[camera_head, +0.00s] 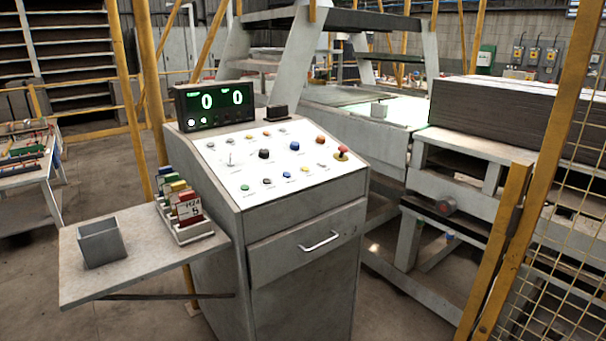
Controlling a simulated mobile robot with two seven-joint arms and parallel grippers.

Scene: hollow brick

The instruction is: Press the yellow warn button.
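A grey control console (300,222) stands in the middle, with a sloped white panel (228,172) on top. Several small buttons and knobs sit on the panel. An orange-yellow button (320,139) is near its right side. A red mushroom button (341,152) with a yellow base is at the right edge. A blue button (294,146), a black knob (264,154) and a green button (245,187) are also there. The labels are too small to read, so I cannot tell for certain which button is the warn button. Neither of my grippers is in view.
A display (215,105) showing two zeros stands at the panel's back left. A side shelf (150,268) holds a grey open box (102,242) and a rack of coloured cards (182,212). A yellow post with mesh (500,255) stands at the right. Open floor lies at front left.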

